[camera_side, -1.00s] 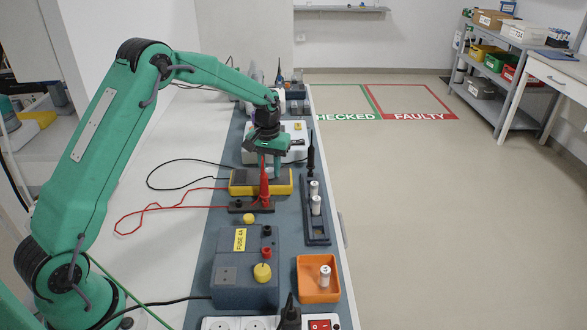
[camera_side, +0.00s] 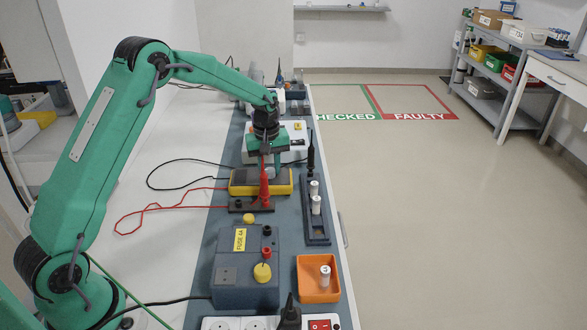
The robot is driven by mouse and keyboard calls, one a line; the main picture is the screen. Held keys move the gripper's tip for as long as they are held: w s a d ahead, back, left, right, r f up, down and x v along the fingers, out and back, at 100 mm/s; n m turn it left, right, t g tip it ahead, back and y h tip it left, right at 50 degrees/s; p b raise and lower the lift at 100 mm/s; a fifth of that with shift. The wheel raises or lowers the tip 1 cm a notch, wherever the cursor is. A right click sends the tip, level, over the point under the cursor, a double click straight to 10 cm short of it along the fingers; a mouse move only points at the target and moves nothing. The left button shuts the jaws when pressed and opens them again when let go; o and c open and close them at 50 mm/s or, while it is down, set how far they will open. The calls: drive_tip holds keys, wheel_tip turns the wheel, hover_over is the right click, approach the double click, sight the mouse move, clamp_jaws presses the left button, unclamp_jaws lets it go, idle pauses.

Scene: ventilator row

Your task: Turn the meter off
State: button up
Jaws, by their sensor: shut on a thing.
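The meter (camera_side: 247,187) is a yellow and dark grey box lying on the blue-grey mat in the middle of the bench. My gripper (camera_side: 270,172) points down over the meter's right half. Its jaws are shut on the meter's dial, which is mostly hidden by the fingers and by the red probe. The red probe (camera_side: 264,190) stands upright in a dark holder (camera_side: 241,206) just in front of the meter. The meter's face and dial setting are too small and covered to read.
A dark rack (camera_side: 317,230) with white cylinders and a black probe (camera_side: 311,152) stands to the right. A fuse box (camera_side: 240,285) and an orange tray (camera_side: 307,294) are nearer. A white device (camera_side: 292,137) stands behind. Red and black leads loop on the left.

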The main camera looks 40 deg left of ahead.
sight(269, 170)
drive_tip(key=shift+a, duration=0.2)
drive_tip(key=o, duration=0.9)
drive_tip(key=shift+o, duration=0.4)
drive_tip(key=shift+d, duration=0.1)
drive_tip(key=shift+r, duration=0.15)
wheel_tip(269, 170, up, 7)
drive_tip(key=shift+s+r, duration=0.1)
drive_tip(key=shift+r, duration=0.2)
